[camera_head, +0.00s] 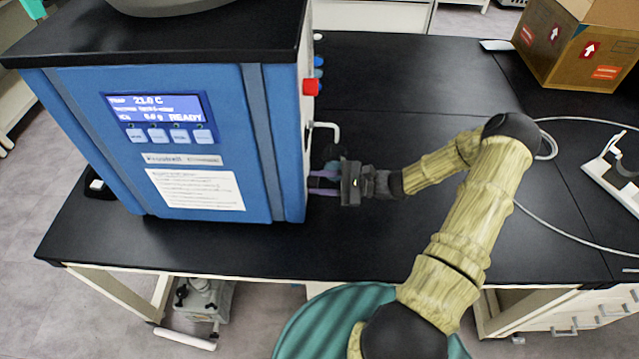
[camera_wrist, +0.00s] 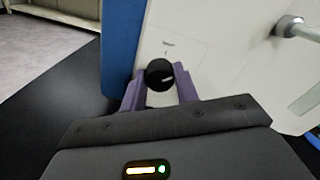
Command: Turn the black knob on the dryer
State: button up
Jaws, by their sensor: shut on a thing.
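The dryer (camera_head: 90,90) is a blue cabinet with a black top and a lit front display (camera_head: 160,110), standing on a black bench. Its black knob (camera_wrist: 159,74) is on the white side panel (camera_wrist: 185,35) in the wrist view, with a light mark on its face. My gripper (camera_wrist: 160,90) has its two purple fingers on either side of the knob, shut on it. In the head view my gripper (camera_head: 325,183) reaches the dryer's right side from the right. The knob is mostly hidden there by the gripper and the cabinet edge.
A metal handle (camera_head: 326,128) sticks out of the side panel above my gripper and shows at upper right in the wrist view (camera_wrist: 292,27). A red button (camera_head: 311,87) is higher up. A cardboard box (camera_head: 575,45) and white cable (camera_head: 560,215) lie right on the bench (camera_head: 400,80).

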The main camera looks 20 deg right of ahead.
jog(key=n+b, duration=0.2)
jog(key=n, duration=0.7)
jog(key=shift+n, duration=0.4)
jog(key=o, duration=1)
jog(key=shift+c, duration=0.2)
jog(key=b+v, duration=0.2)
jog(key=v, duration=1.5)
jog(key=shift+d+b, duration=0.2)
jog(key=shift+b, duration=0.2)
jog(key=shift+s, duration=0.1)
